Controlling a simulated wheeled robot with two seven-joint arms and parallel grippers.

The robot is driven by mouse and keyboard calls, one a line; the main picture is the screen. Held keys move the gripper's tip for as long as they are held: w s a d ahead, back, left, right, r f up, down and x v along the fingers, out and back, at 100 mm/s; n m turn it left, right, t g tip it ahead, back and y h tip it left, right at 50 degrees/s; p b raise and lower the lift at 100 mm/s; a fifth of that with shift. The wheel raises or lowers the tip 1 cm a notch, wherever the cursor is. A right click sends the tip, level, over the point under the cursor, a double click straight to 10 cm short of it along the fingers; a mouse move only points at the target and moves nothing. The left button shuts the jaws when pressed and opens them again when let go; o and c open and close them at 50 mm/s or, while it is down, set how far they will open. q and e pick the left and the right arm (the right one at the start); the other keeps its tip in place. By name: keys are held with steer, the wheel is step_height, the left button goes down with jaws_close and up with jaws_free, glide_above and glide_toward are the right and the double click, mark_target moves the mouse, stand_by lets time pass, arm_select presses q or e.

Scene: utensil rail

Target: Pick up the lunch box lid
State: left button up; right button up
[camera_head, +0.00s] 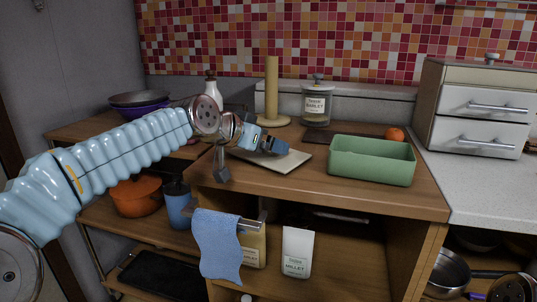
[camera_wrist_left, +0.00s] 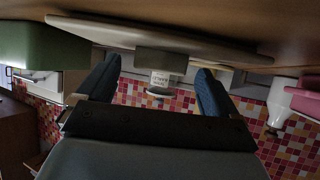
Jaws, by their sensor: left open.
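A pale, flat lid (camera_head: 290,163) lies on the wooden counter, left of the open green lunch box (camera_head: 372,172). My left gripper (camera_head: 266,143) is over the lid's far left part in the head view, and the arm and gripper hide some of it. In the left wrist view, which is upside down, the lid (camera_wrist_left: 160,38) spans the top, beyond the two blue fingers. The left gripper (camera_wrist_left: 155,88) is open, with nothing held between its fingers. The green box (camera_wrist_left: 42,48) shows at the left there. My right gripper is not in view.
A wooden paper-towel stand (camera_head: 271,90) and a glass jar (camera_head: 317,104) stand behind the lid. A dark board (camera_head: 330,138) and an orange (camera_head: 395,134) are behind the box. A blue cloth (camera_head: 217,245) hangs below the counter edge. The front counter strip (camera_head: 350,198) is clear.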

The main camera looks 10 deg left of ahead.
arm_select(q)
steer(key=c, duration=1.1)
steer(key=shift+c, duration=0.2)
